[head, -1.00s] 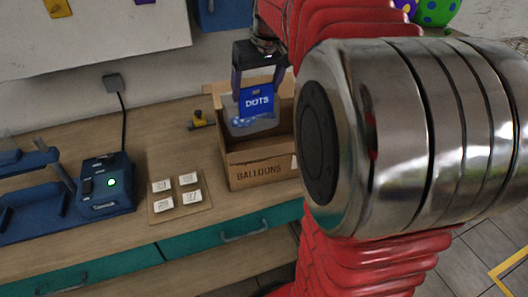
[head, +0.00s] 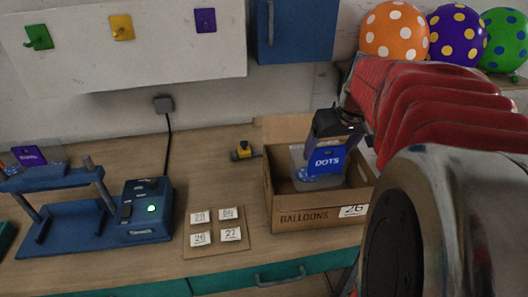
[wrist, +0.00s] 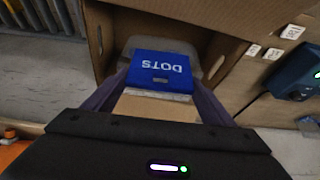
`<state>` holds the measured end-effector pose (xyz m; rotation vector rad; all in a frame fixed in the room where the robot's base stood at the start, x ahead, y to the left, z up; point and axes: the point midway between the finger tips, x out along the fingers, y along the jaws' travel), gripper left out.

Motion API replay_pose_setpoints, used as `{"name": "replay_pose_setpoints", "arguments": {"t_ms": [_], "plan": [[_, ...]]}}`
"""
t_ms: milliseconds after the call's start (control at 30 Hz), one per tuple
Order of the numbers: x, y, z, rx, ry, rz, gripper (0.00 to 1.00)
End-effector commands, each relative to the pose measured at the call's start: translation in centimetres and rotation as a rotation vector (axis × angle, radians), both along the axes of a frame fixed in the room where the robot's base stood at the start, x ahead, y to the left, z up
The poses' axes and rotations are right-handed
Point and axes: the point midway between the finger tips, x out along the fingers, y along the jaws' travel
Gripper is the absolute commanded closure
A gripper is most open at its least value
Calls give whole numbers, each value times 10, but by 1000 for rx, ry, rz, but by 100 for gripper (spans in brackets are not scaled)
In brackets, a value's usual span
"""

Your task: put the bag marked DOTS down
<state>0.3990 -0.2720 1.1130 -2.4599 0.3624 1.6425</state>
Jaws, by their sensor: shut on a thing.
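The bag marked DOTS (head: 326,161) is a clear pouch with a blue header and small blue contents at its bottom. My gripper (head: 334,132) is shut on its top and holds it upright within the opening of the cardboard box marked BALLOONS (head: 302,216). The bag's header (wrist: 160,62) faces the wrist camera between the two fingers of my gripper (wrist: 158,88). The box walls (wrist: 222,58) stand on both sides of it. I cannot tell whether the bag's bottom touches the box floor.
A board (head: 214,249) with several numbered cards lies left of the box. A blue device (head: 146,228) with a green light stands further left. A small yellow and black item (head: 244,151) lies behind. Spotted balloons (head: 394,34) are at upper right. Bench space (head: 215,170) behind the cards is clear.

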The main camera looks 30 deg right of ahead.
Motion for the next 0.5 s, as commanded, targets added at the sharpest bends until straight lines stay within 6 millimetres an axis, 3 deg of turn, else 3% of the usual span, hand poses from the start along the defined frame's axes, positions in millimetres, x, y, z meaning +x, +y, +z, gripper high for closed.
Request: {"name": "replay_pose_setpoints", "arguments": {"t_ms": [333, 500], "plan": [[0, 1, -48, 4, 4, 1, 59], [1, 1, -61, 0, 1, 2, 59]]}}
